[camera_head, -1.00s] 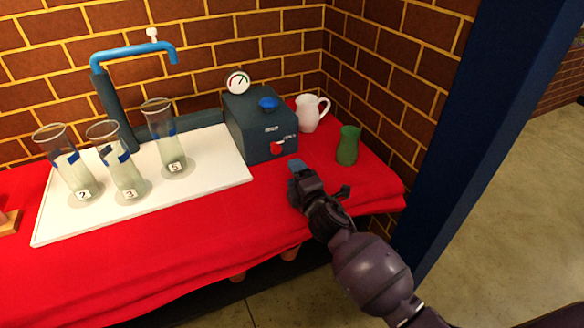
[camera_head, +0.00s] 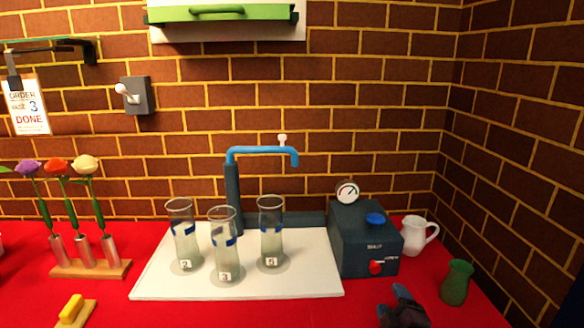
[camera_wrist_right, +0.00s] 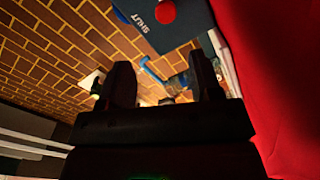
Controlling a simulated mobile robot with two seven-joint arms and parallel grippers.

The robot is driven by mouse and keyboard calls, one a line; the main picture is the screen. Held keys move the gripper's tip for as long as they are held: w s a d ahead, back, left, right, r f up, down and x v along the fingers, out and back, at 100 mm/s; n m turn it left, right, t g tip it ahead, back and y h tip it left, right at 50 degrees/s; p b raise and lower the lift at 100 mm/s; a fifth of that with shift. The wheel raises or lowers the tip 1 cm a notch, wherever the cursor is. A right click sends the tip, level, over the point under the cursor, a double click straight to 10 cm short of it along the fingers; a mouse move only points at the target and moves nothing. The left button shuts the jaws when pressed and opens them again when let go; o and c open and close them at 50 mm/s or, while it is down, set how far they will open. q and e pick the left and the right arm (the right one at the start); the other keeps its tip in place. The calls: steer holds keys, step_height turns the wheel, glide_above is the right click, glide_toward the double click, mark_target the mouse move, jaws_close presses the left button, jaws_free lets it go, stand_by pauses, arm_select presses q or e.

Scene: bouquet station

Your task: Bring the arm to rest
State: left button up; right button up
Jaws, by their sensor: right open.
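My right gripper (camera_head: 402,306) shows at the bottom right of the head view, in front of the dark box with the blue knob. It is empty. In the right wrist view its two dark fingers (camera_wrist_right: 160,88) stand apart with nothing between them. Most of the right arm is below the head view's edge. My left gripper is in neither view.
A dark box (camera_head: 350,247) with a red knob and gauge stands behind my right gripper. A green vase (camera_head: 456,283) and white pitcher (camera_head: 417,235) are to its right. Several glass cylinders (camera_head: 225,246) stand on a white board (camera_head: 150,285). A flower rack (camera_head: 90,269) is left.

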steer(key=s+m+p, duration=0.1)
steer(key=s+m, duration=0.3)
steer(key=shift+s+g, duration=0.25)
steer(key=shift+g, duration=0.15)
arm_select(q)
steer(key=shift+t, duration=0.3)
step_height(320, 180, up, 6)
steer(key=p, duration=0.5)
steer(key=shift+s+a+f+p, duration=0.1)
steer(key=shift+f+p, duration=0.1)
steer(key=shift+p, duration=0.15)
arm_select(e)
steer(key=s+d+f+m+g, duration=0.1)
steer(key=s+f+m+g, duration=0.1)
steer(key=s, duration=0.9)
steer(key=s+d+f+m+g, duration=0.1)
steer(key=s+f+m+g, duration=0.1)
steer(key=s, duration=0.8)
steer(key=s+d+f+m+g, duration=0.1)
steer(key=s+f+m, duration=0.3)
steer(key=s, duration=0.7)
steer(key=shift+s+d+f+g+h, duration=0.3)
steer(key=shift+f+g, duration=0.05)
steer(key=shift+g, duration=0.15)
